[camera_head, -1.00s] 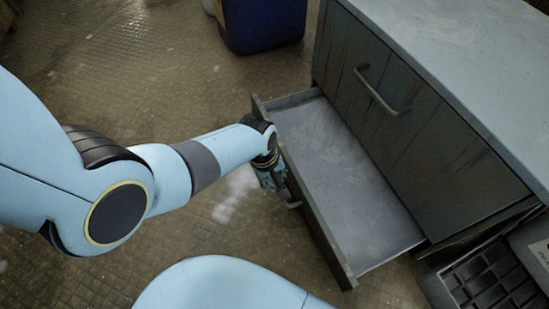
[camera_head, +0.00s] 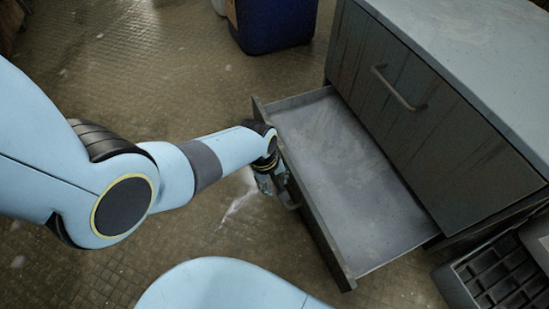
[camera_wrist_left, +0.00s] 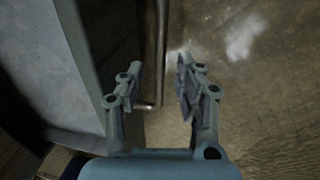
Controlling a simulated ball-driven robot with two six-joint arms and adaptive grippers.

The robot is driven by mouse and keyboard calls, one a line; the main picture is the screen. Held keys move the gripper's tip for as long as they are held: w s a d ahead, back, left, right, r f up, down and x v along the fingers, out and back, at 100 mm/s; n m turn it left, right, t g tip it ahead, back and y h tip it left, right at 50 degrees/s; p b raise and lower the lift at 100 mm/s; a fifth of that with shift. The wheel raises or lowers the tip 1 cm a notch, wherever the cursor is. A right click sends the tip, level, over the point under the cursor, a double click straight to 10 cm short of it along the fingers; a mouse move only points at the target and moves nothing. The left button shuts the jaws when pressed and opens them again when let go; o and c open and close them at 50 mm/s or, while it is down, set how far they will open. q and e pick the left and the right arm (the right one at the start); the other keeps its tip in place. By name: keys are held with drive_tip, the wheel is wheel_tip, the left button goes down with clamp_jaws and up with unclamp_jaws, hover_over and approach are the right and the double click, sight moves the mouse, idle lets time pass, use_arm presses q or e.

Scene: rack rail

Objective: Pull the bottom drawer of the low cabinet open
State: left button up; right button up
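The low cabinet (camera_head: 440,150) stands at the right in the head view. Its bottom drawer (camera_head: 340,160) is pulled well out, and the inside looks empty. My left gripper (camera_head: 279,190) is at the outer face of the drawer front, by the drawer handle (camera_head: 294,204). In the left wrist view the handle bar (camera_wrist_left: 161,50) runs between the fingers of my left gripper (camera_wrist_left: 159,68). The fingers are apart, with gaps beside the bar; one finger is between the bar and the drawer front (camera_wrist_left: 95,50). My right gripper is not in view.
The upper drawer (camera_head: 415,125) with its bar handle (camera_head: 397,88) is shut. A dark blue container (camera_head: 275,22) stands on the floor at the top. A black slotted crate (camera_head: 500,275) is at the lower right. The floor left of the drawer is clear.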

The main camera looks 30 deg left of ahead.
use_arm(q)
drive_tip(key=shift+r, duration=0.1)
wheel_tip(320, 180, up, 12)
drive_tip(key=s+a, duration=0.1)
drive_tip(key=shift+s+a+f, duration=0.2)
drive_tip(key=shift+s, duration=0.2)
idle(0.5)
